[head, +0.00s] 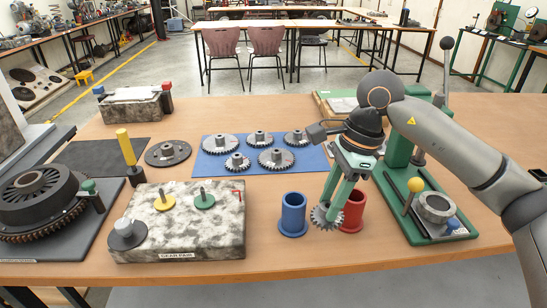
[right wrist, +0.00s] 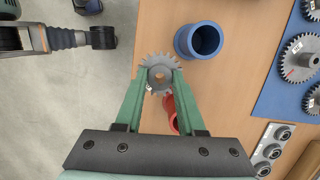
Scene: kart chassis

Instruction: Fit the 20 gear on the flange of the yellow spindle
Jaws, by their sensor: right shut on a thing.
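My right gripper (head: 341,194) is shut on a small grey toothed gear (head: 326,217), which hangs from its fingertips between the blue and red cups. The gear also shows between the green fingers in the right wrist view (right wrist: 160,75), with its bore visible; I cannot read a number on it. The yellow spindle (head: 164,203) stands on a speckled stone block (head: 218,232) to the left, an upright pin with a yellow flange and no gear on it. A spindle with a green flange (head: 204,201) stands to its right, also bare. My left gripper is not in view.
The blue cup (head: 292,215) and red cup (head: 353,212) stand close to the held gear. Several gears lie on a blue mat (head: 316,167) behind. A grey knob (head: 127,234) sits at the block's left front, and a yellow-handled post (head: 126,147) rises behind the block.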

